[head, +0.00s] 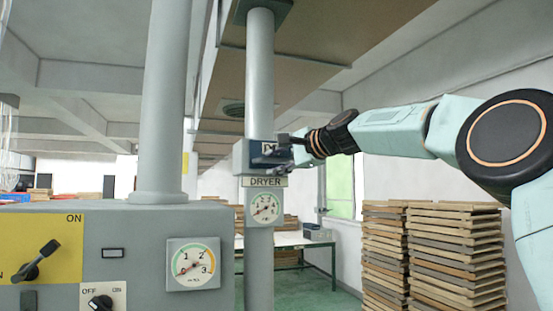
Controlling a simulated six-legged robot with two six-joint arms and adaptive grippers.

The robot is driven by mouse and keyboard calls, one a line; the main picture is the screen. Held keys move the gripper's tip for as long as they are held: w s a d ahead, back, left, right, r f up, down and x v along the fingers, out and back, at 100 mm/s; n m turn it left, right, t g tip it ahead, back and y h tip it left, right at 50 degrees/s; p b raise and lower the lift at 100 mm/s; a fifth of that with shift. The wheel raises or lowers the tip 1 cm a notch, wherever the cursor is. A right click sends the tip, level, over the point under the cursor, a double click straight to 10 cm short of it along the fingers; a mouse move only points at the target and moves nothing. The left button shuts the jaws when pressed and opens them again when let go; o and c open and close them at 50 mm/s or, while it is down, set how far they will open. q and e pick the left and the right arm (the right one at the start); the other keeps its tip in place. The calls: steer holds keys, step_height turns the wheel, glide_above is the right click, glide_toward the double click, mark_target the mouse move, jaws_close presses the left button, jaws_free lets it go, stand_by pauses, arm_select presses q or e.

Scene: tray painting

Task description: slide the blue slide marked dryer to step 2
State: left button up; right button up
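The dryer control is a grey box (241,157) on a round grey column, with a plate reading DRYER (265,182) below it. The blue slide (262,149) is a dark blue block at the front of that box. A round gauge (265,209) numbered 1 to 3 sits under the plate. My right gripper (284,151) reaches in from the right, with its dark fingers at the right side of the blue slide. The fingers overlap the slide in the picture, so I cannot tell whether they grip it. My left gripper is not in view.
A grey machine (130,225) fills the lower left, with a yellow switch panel (60,240), a dark lever, a small knob and another gauge (194,264). Stacks of wooden trays (432,255) stand at lower right. A table (290,240) stands behind the column.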

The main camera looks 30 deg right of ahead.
steer(key=shift+w+a, duration=0.1)
steer(key=shift+a, duration=0.1)
steer(key=shift+d, duration=0.25)
steer(key=c, duration=0.5)
steer(key=shift+a, duration=0.1)
jaws_close()
